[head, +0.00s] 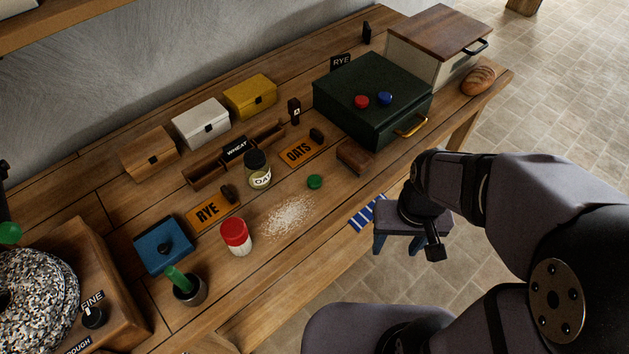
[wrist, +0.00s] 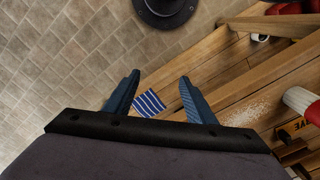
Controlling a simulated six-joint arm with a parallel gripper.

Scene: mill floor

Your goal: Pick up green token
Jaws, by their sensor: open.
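The green token (head: 315,181) is a small round disc lying flat on the wooden bench in the head view. It sits between the spilled flakes and a small brown wooden block. I cannot make it out in the wrist view. My gripper (head: 396,246) is beyond the bench's front edge, to the right of and nearer than the token, and well apart from it. In the wrist view my gripper (wrist: 160,92) shows two blue fingers spread apart with nothing between them.
A blue striped cloth (head: 368,213) lies at the bench's front edge. Pale flakes (head: 287,215), a red-lidded jar (head: 236,238), an oats jar (head: 258,172) and a brown block (head: 354,155) surround the token.

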